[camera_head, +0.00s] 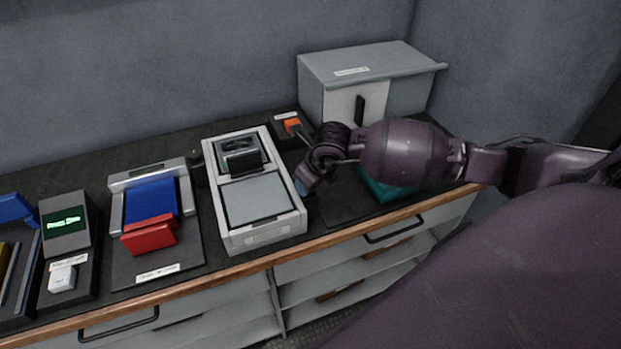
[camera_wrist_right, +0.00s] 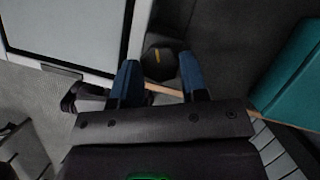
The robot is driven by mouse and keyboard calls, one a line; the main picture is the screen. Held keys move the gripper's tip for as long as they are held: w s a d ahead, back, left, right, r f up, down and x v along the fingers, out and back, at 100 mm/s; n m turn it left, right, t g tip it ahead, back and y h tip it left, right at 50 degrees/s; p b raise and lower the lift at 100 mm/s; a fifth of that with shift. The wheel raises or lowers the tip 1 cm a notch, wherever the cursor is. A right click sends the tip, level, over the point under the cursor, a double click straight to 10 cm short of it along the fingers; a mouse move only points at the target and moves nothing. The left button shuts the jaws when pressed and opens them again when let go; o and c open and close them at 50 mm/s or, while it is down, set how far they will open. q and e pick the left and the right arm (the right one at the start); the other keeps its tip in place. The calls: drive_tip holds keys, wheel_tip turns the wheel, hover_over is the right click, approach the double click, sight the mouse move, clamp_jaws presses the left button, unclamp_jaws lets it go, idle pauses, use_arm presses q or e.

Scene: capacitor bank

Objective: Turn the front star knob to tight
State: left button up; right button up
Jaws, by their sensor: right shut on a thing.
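The star knob (camera_wrist_right: 160,62) is dark with a small yellow mark. In the right wrist view it sits between the two blue fingertips of my right gripper (camera_wrist_right: 159,77), which is shut on it. The knob is beside the pale case (camera_wrist_right: 113,14). In the head view my right gripper (camera_head: 303,186) reaches down at the right side of the pale case (camera_head: 288,222), and the wrist hides the knob there. Which way the yellow mark counts as tight cannot be told. My left gripper is not in view.
A grey cabinet (camera_head: 325,72) with a dark handle stands behind my right wrist. A teal block (camera_head: 383,190) lies under my forearm. A stand with blue (camera_head: 152,199) and red (camera_head: 150,236) parts and a green-lit display (camera_head: 64,221) are to the left. The wooden counter edge (camera_head: 190,295) runs in front.

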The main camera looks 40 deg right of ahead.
drive_tip(key=m+h, duration=0.1)
drive_tip(key=m, duration=0.3)
drive_tip(key=shift+a+m+h, duration=0.2)
drive_tip(key=shift+m+h, duration=0.2)
idle(0.4)
drive_tip(key=o, duration=0.9)
drive_tip(key=v, duration=1)
drive_tip(key=shift+a+r+p, duration=0.1)
drive_tip(key=shift+r+p, duration=0.25)
drive_tip(key=shift+r, duration=0.05)
